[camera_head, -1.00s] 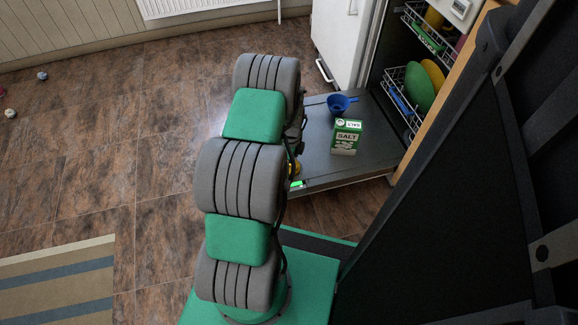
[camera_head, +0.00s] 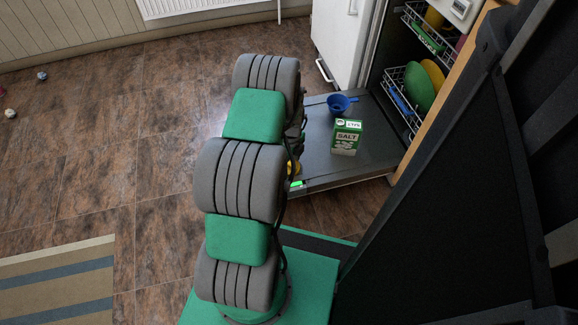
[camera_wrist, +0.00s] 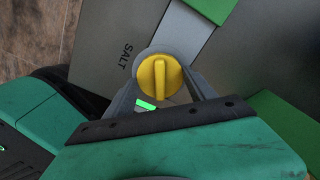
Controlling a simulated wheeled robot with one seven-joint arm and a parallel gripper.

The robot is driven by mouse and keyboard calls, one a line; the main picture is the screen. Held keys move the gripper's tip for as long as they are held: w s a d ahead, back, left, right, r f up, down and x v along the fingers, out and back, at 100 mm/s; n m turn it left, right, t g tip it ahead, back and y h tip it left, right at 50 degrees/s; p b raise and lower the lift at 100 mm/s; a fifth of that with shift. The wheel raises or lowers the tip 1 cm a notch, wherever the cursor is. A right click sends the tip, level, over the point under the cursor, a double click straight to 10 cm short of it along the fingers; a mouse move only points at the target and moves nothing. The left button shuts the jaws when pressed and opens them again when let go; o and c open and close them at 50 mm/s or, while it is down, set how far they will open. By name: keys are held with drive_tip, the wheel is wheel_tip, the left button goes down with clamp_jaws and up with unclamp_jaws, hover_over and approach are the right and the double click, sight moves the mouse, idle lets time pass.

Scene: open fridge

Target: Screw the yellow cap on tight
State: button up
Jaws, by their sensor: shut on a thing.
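The yellow cap (camera_wrist: 159,77) is round with a raised bar across its top. In the wrist view it sits between the grey fingers of my gripper (camera_wrist: 161,84), which is shut on it. The word SALT shows on the grey surface (camera_wrist: 106,45) just left of the cap. What lies under the cap is hidden, so I cannot tell how it sits. In the head view my arm hides most of this spot. A small yellow patch (camera_head: 293,167) shows at the arm's right edge, above the door's near edge.
The dishwasher door (camera_head: 375,160) is folded down flat. A green and white salt box (camera_head: 345,138) and a blue funnel-like cup (camera_head: 341,104) stand on it. Racks with dishes (camera_head: 424,87) are behind at the right.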

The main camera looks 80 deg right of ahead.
sight(290, 164)
drive_tip(key=shift+m, duration=1.1)
drive_tip(key=o, duration=1.2)
drive_tip(key=shift+r, duration=0.1)
wheel_tip(290, 164, up, 6)
drive_tip(key=p, duration=0.4)
drive_tip(key=shift+p, duration=0.35)
